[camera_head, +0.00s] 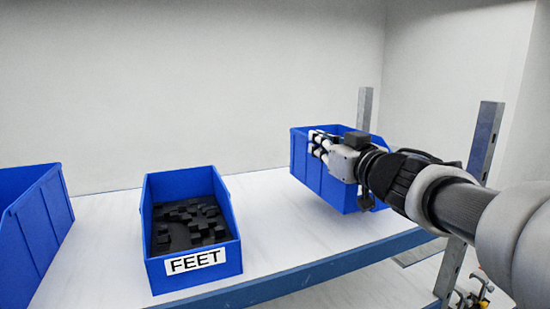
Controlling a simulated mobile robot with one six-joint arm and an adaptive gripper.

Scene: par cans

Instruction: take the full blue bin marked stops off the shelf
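A blue bin (310,178) stands at the right end of the shelf (275,225). No label shows on its visible side, so I cannot read whether it is marked stops. My gripper (318,145) is at this bin, with its fingers against or just in front of the bin's upper part. The gripper and arm hide the bin's right side and much of its opening, so its contents cannot be made out. Whether the fingers are closed on the bin's wall cannot be told.
A blue bin labelled FEET (232,262), holding dark blocks, stands left of centre. Another blue bin (42,225) is cut off at the left edge. Metal posts (365,108) (485,140) rise at the shelf's right end. White shelf surface is bare between the FEET bin and the right bin.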

